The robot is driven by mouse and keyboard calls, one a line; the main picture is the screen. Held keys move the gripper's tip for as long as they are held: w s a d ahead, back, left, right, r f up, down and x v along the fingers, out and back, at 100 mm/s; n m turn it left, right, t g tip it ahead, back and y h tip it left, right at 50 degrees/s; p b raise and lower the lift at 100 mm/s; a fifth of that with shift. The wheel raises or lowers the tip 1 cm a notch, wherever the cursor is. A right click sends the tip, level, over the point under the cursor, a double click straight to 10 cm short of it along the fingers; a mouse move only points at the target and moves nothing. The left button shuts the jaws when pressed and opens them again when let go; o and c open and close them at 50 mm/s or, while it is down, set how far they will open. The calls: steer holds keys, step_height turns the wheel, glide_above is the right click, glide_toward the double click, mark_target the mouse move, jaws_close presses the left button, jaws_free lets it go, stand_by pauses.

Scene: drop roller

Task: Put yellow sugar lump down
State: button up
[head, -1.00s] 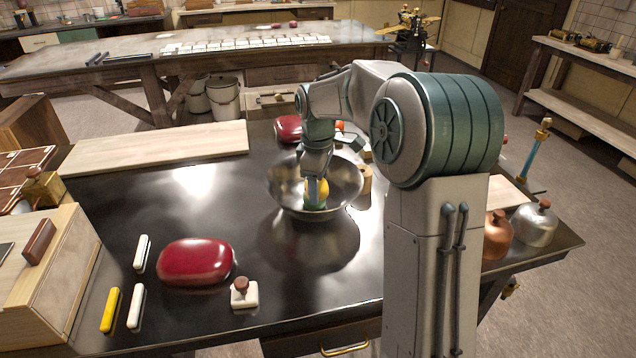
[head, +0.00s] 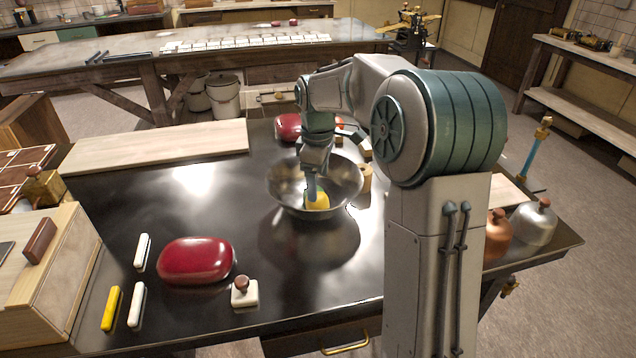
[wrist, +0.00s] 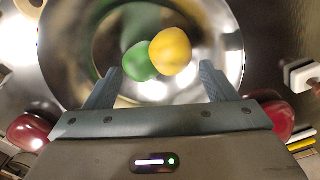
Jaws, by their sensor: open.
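The yellow sugar lump (head: 317,201) lies in the metal bowl (head: 283,187) on the dark table. In the wrist view the yellow sugar lump (wrist: 171,51) rests beside a green lump (wrist: 139,63), and the two appear to touch. My gripper (wrist: 158,76) is open, its two fingers apart and nothing between them. The lumps lie just beyond the fingertips. In the head view my gripper (head: 313,182) is above the bowl, partly over the yellow lump, and the green lump is mostly hidden there.
A dark red lidded container (head: 195,261) and a small white block with a brown knob (head: 243,292) stand in front of the bowl. Another red container (head: 288,127) is behind it. A pale board (head: 160,146) lies back left.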

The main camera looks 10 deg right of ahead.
step_height(320, 180, up, 11)
steer(key=shift+s, duration=0.3)
steer(key=s+f+m+t, duration=0.1)
steer(key=s+f+m, duration=0.2)
steer(key=s, duration=0.6)
steer(key=s+f+m, duration=0.4)
steer(key=s+m, duration=0.1)
steer(key=s, duration=0.3)
steer(key=s+f+m+t, duration=0.1)
steer(key=s+f+m, duration=0.2)
steer(key=s, duration=0.6)
steer(key=shift+s+a+f+m+t, duration=0.2)
steer(key=shift+s+f+m+t, duration=0.1)
steer(key=shift+m, duration=0.4)
